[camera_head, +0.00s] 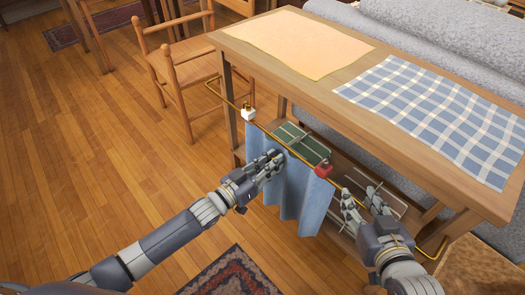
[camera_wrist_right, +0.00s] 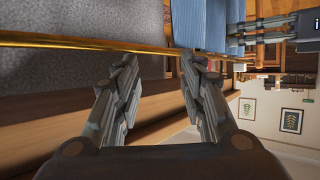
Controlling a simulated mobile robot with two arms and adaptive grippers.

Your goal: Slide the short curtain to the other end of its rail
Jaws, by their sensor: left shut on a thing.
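The short blue curtain (camera_head: 292,190) hangs in folds from a thin brass rail (camera_head: 229,101) along the table's side. It spans the middle of the rail. My left gripper (camera_head: 274,161) is shut on the curtain near its upper left part. My right gripper (camera_head: 362,194) is open, to the right of the curtain. In the right wrist view the right gripper's fingers (camera_wrist_right: 160,65) are spread and empty, close to the rail (camera_wrist_right: 70,41), with the curtain (camera_wrist_right: 201,25) beyond them. Whether they touch the rail cannot be told.
A white block (camera_head: 248,114) sits on the rail left of the curtain, and a red block (camera_head: 323,170) at its right edge. A green box (camera_head: 312,149) lies behind the curtain. The wooden table (camera_head: 390,118) stands above; a chair (camera_head: 178,68) is at the left.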

